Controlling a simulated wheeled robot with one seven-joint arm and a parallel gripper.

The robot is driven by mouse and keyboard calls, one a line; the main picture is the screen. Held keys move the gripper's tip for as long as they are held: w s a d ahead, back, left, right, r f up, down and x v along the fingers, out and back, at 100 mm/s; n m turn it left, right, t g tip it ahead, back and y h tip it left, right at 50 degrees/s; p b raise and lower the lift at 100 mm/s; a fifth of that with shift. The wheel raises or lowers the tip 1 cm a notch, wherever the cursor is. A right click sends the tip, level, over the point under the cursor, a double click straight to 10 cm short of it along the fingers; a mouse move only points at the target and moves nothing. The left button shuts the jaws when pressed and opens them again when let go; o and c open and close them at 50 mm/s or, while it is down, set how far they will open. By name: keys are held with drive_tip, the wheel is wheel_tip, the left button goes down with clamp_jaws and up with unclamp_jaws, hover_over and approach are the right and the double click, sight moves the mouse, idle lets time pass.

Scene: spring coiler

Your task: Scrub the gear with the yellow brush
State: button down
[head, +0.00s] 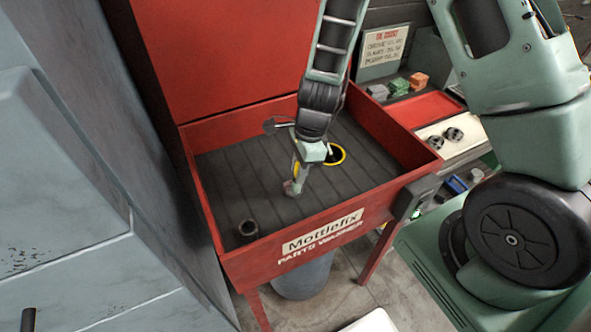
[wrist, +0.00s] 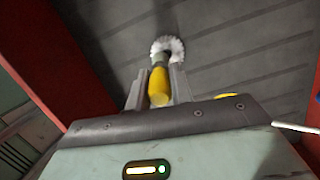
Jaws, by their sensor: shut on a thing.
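My gripper (head: 294,182) is low inside the red parts washer basin (head: 222,254), pointing down. It is shut on the yellow brush, whose yellow handle (wrist: 158,88) sits between the two fingers in the wrist view. The brush's white bristle head (wrist: 167,46) sticks out past the fingertips, over the dark slatted floor. I see no gear at the bristles. Two dark, round, gear-like parts (head: 443,138) lie on a white surface right of the basin.
A yellow ring (head: 338,154) around a dark opening lies on the basin floor, right of my gripper. The red walls enclose the basin. A red tray (head: 424,107) and small grey, green and orange blocks (head: 399,86) stand at the right. The front basin floor is mostly clear.

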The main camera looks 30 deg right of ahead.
drive_tip(key=shift+d, duration=0.8)
drive_tip(key=shift+a+f+p, duration=0.1)
drive_tip(key=shift+a+p, duration=0.3)
drive_tip(key=shift+a, duration=1.2)
drive_tip(key=shift+d, duration=1.65)
drive_tip(key=shift+a+p, duration=0.35)
drive_tip(key=shift+a, duration=1.3)
drive_tip(key=shift+d, duration=1.65)
drive_tip(key=shift+a+f+p, duration=0.1)
drive_tip(key=shift+a+p, duration=0.2)
drive_tip(key=shift+a, duration=1.35)
drive_tip(key=shift+d, duration=1.65)
drive_tip(key=shift+a+p, duration=0.3)
drive_tip(key=shift+a, duration=1.35)
